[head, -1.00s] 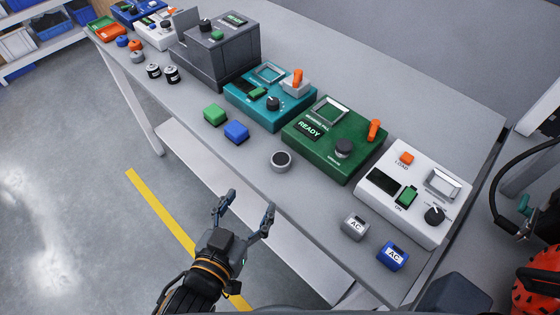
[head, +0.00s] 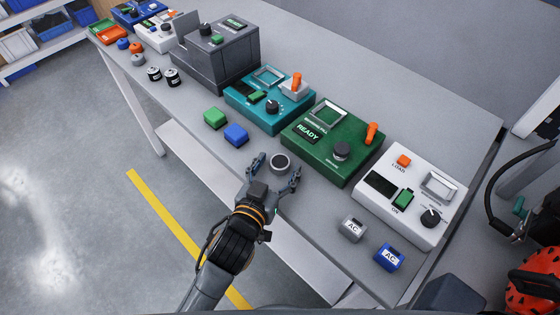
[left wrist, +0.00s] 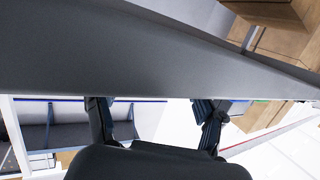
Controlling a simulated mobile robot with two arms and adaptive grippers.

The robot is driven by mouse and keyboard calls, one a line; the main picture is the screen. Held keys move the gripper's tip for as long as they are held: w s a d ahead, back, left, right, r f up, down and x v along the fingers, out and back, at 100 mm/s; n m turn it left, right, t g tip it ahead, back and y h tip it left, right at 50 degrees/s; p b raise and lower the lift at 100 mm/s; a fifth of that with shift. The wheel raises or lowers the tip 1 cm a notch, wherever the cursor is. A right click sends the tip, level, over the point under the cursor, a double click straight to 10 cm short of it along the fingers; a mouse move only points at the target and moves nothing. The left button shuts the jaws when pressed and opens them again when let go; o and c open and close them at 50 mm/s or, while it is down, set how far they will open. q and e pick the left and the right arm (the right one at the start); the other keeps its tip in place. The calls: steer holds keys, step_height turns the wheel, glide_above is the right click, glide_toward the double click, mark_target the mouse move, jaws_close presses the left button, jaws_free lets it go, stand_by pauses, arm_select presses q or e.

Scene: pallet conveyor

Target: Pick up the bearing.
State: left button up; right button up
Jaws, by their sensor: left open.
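The bearing (head: 280,162) is a small round dark grey disc with a lighter rim, lying on the grey bench top near its front edge. My left gripper (head: 275,168) is open, with one finger on each side of the bearing in the head view. Whether the fingers touch it cannot be told. In the left wrist view the two fingers of my left gripper (left wrist: 157,110) show apart against the bench edge, and the bearing cannot be made out there. My right gripper is not in view.
The green READY machine (head: 330,140) stands just behind the bearing. A blue block (head: 236,134) and a green block (head: 215,118) lie to the left. A grey AC block (head: 352,228) and a blue AC block (head: 389,257) lie to the right. The white machine (head: 410,192) stands behind them.

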arm_select(q)
steer(key=shift+x, duration=0.95)
steer(key=c, duration=1.3)
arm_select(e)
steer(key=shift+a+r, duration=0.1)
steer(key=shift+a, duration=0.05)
arm_select(q)
steer(key=shift+r, duration=0.15)
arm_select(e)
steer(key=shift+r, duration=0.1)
